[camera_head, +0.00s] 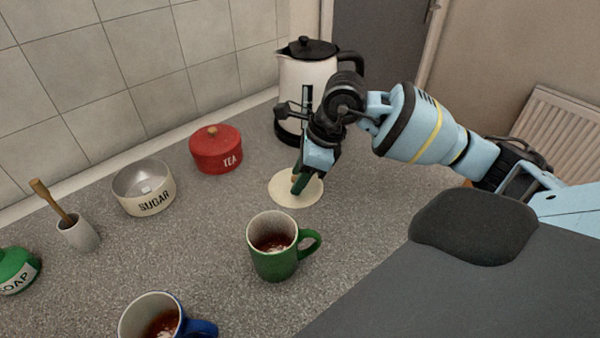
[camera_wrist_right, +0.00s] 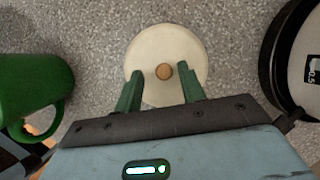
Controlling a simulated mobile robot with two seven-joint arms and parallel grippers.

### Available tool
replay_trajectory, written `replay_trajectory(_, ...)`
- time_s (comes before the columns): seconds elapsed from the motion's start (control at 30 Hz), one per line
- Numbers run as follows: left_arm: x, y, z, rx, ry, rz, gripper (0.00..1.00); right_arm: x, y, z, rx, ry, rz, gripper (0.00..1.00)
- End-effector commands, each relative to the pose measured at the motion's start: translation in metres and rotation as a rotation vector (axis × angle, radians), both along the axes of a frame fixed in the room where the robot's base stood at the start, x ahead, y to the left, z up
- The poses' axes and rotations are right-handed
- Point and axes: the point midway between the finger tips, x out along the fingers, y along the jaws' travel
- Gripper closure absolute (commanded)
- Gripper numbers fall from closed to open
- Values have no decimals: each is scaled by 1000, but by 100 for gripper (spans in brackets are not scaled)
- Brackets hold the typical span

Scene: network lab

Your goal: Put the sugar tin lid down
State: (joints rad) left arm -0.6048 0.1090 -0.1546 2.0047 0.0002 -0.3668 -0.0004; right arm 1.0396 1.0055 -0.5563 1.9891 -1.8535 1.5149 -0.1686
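The sugar tin lid (camera_head: 283,196) is a flat cream disc with a small wooden knob, and it appears to lie flat on the counter. In the right wrist view the lid (camera_wrist_right: 152,45) is below my right gripper (camera_wrist_right: 160,70). The green fingers are apart, one on each side of the knob, with a gap between each finger and the knob. In the head view my right gripper (camera_head: 299,181) is low over the lid and partly covers it. The open sugar tin (camera_head: 147,204), cream and labelled SUGAR, stands to the left. My left gripper is not in view.
A green mug (camera_head: 272,262) stands in front of the lid, and a blue mug (camera_head: 150,322) at the front edge. A kettle (camera_head: 305,85) stands behind, close to my right arm. A red TEA tin (camera_head: 216,153) is at the back. Counter between the tins and mugs is clear.

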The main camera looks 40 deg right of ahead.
Motion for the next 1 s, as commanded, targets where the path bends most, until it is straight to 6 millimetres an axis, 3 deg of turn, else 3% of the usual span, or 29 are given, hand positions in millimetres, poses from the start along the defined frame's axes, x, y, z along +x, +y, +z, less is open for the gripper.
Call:
replay_trajectory(0.27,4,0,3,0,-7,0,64,-1,-2,11,0,-2,-1,60)
replay_trajectory(0.7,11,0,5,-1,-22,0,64,-21,-26,87,-1,-3,-1,60)
replay_trajectory(1.0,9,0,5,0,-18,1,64,-28,-34,113,0,0,-1,60)
